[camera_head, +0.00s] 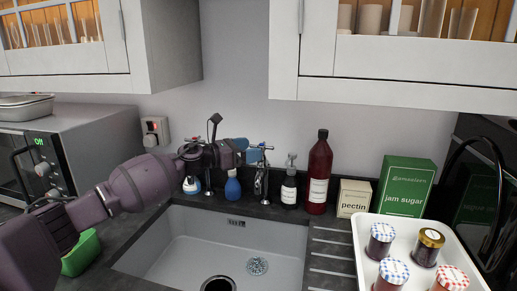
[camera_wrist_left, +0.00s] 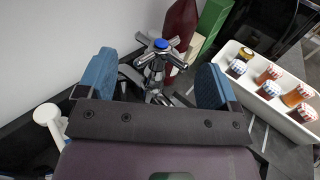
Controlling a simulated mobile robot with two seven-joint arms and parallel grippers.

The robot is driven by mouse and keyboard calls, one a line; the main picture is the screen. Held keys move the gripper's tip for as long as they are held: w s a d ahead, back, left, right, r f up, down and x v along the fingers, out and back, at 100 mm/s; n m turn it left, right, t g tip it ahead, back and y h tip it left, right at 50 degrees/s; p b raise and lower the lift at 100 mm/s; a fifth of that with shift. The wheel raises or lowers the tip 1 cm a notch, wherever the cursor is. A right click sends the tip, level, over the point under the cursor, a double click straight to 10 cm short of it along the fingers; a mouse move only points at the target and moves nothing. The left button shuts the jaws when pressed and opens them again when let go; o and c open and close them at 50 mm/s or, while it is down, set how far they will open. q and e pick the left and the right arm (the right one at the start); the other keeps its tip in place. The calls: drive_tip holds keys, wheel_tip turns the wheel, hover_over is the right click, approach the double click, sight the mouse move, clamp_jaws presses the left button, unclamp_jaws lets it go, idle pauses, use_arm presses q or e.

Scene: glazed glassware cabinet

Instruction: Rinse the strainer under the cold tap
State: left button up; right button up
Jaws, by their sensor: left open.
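My left gripper (camera_head: 248,150) reaches in from the left over the back of the sink and is open. In the left wrist view its two blue fingers stand apart on either side of a chrome tap (camera_wrist_left: 157,70) with a cross handle and blue cap (camera_wrist_left: 161,44). I cannot tell whether the fingers touch the handle. The tap body (camera_head: 261,185) also shows in the head view, behind the sink. A small perforated round piece (camera_head: 257,266) lies on the sink floor. A dark round opening with a pale rim (camera_head: 219,284) is cut by the bottom edge. I cannot tell which is the strainer. My right gripper is out of view.
The white sink (camera_head: 195,250) is mostly clear. Behind it stand a soap dispenser (camera_head: 289,188) and a dark red bottle (camera_head: 318,175). Right are a pectin box (camera_head: 354,198), a jam sugar box (camera_head: 404,187) and a white tray (camera_head: 362,236) of jars. Cabinets (camera_head: 395,80) hang above.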

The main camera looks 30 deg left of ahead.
use_arm(q)
drive_tip(key=v, duration=0.6)
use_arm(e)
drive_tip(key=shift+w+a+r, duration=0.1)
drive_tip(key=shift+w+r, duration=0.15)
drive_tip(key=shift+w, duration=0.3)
use_arm(q)
drive_tip(key=shift+s+a, duration=0.1)
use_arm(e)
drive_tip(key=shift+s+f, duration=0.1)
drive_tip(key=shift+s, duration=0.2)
